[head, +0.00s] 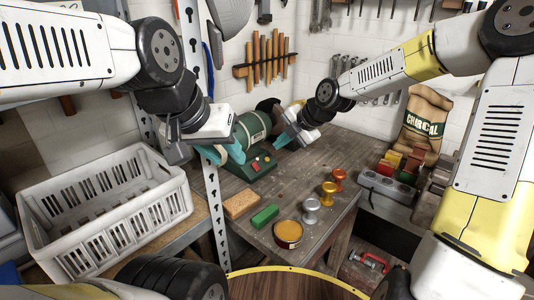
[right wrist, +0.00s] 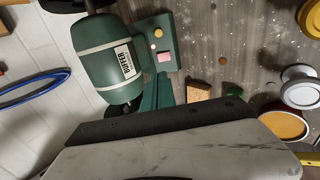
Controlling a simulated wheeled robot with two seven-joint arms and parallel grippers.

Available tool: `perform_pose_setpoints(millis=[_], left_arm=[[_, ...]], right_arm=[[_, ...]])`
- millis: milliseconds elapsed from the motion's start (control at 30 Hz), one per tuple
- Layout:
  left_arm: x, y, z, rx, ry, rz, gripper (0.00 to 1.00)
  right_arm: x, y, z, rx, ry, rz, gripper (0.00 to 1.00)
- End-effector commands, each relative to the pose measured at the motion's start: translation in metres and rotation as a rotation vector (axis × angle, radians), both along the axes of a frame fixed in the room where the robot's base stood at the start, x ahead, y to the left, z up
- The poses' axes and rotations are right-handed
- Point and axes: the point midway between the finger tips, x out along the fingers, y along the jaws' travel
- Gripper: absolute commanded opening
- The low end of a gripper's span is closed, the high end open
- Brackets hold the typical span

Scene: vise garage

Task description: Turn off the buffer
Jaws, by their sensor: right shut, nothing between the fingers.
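The green buffer (head: 252,128) stands at the back left of the wooden workbench, and its labelled body also shows in the right wrist view (right wrist: 103,55). Its green control base (head: 250,168) faces front with small buttons. In the right wrist view the base (right wrist: 160,22) carries a yellow and an orange round button and a pinkish square one. My right gripper (head: 283,140) is shut and empty beside the buffer's right side; its narrow green fingers (right wrist: 157,90) point toward the control base.
A perforated metal post (head: 216,215) rises in front of the bench's left side. A white crate (head: 115,225) stands left. A brown block (head: 241,204), green block (head: 264,216), round orange tin (head: 288,233) and several knobs (head: 310,211) occupy the bench front.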

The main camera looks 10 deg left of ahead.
Motion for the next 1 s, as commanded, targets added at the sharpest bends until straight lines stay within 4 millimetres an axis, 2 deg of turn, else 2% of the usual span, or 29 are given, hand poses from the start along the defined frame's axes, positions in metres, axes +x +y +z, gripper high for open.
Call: perform_pose_setpoints(millis=[267,733,1000], left_arm=[[0.0,0.0,0.0,0.0,0.0,0.0,0.36],[0.0,0.0,0.0,0.0,0.0,0.0,0.36],[0.0,0.0,0.0,0.0,0.0,0.0,0.36]], right_arm=[[0.005,0.01,-0.013,0.0,0.002,0.002,0.0],[0.037,0.059,-0.083,-0.001,0.004,0.002,0.0],[0.049,0.074,-0.105,0.0,0.003,-0.002,0.0]])
